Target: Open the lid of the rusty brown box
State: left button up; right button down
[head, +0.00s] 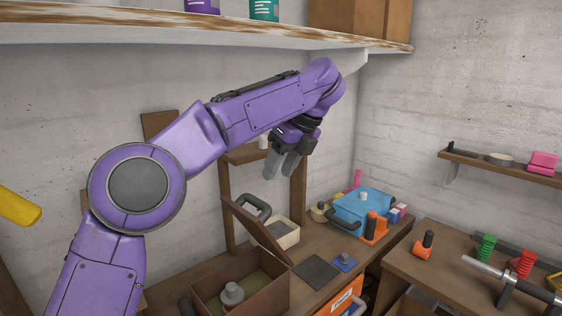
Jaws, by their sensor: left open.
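The rusty brown box (269,294) stands on the wooden bench at the bottom of the head view. Its lid (258,236) is raised and tilted up along the far side, so the inside shows. A grey round knobbed object (232,293) sits inside the box. A dark grey handle (257,207) shows just behind the lid; I cannot tell whether it is fixed to it. My left gripper (288,168) is open and empty, above and apart from the lid, with its fingers pointing down. My right gripper is not in view.
A cream open box (289,234) stands just behind the lid. A blue toolbox (361,207), an orange-based tool (373,230) and a dark flat plate (316,270) lie to the right. A long shelf (200,30) runs above my left arm.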

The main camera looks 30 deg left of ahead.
pick_arm(q)
jog(key=shift+s+r, duration=0.1)
jog(key=shift+r, duration=0.35)
